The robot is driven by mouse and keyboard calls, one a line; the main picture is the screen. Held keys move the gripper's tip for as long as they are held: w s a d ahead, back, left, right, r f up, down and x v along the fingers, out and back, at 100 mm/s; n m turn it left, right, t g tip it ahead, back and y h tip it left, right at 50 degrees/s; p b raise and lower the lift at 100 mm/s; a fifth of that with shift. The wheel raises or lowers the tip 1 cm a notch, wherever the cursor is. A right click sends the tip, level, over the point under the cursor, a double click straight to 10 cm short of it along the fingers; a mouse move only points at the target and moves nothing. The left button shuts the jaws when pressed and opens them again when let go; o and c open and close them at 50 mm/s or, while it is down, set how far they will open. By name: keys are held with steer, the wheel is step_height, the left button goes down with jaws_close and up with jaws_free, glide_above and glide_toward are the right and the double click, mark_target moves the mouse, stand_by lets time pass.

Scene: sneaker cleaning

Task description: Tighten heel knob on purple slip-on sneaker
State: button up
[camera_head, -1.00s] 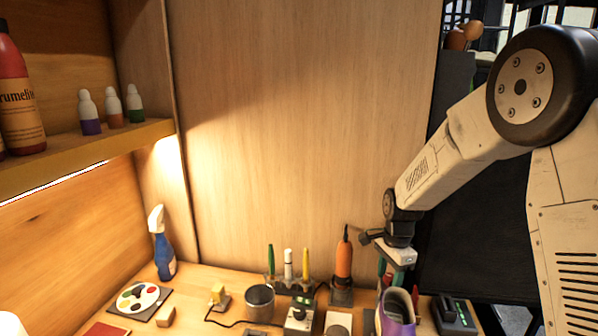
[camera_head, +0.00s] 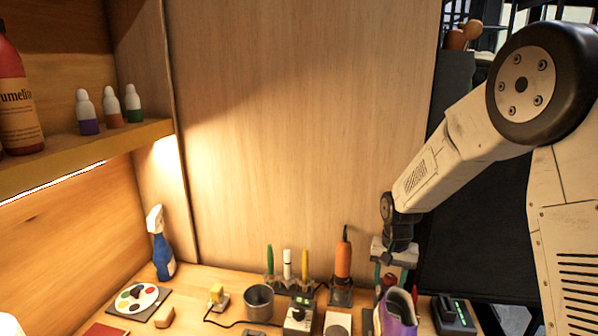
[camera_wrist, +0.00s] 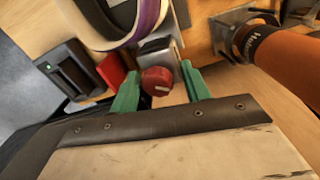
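The purple and white slip-on sneaker (camera_head: 397,312) stands at the right of the bench, cut off by the bottom edge. Its white and purple rim shows at the top of the wrist view (camera_wrist: 120,22). The red heel knob (camera_wrist: 157,81) has a pale mark on its face and sits just below the sneaker's heel in that view. My gripper (camera_wrist: 158,80) has green fingers, one on each side of the knob, with visible gaps, so it is open. In the head view my gripper (camera_head: 392,272) is behind the sneaker and partly hidden by it.
An orange tool (camera_wrist: 285,58) in a stand is close to my gripper's right finger; it also shows upright in the head view (camera_head: 343,262). A black device (camera_head: 453,313) is right of the sneaker. A metal cup (camera_head: 259,301) and pens stand to the left.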

steer(key=n, duration=0.7)
steer(key=shift+n, duration=0.3)
steer(key=o, duration=0.3)
steer(key=n, duration=0.4)
steer(key=shift+s+f+n+t, duration=0.1)
steer(key=shift+f+n+t, duration=0.05)
steer(key=shift+n+t, duration=0.2)
steer(key=c, duration=0.3)
steer(key=m, duration=0.3)
steer(key=shift+d+m, duration=0.2)
steer(key=shift+m, duration=0.15)
steer(key=shift+c, duration=0.2)
steer(key=shift+r, duration=0.2)
steer(key=shift+w+a, duration=0.15)
steer(key=shift+w, duration=0.1)
steer(key=shift+c, duration=0.3)
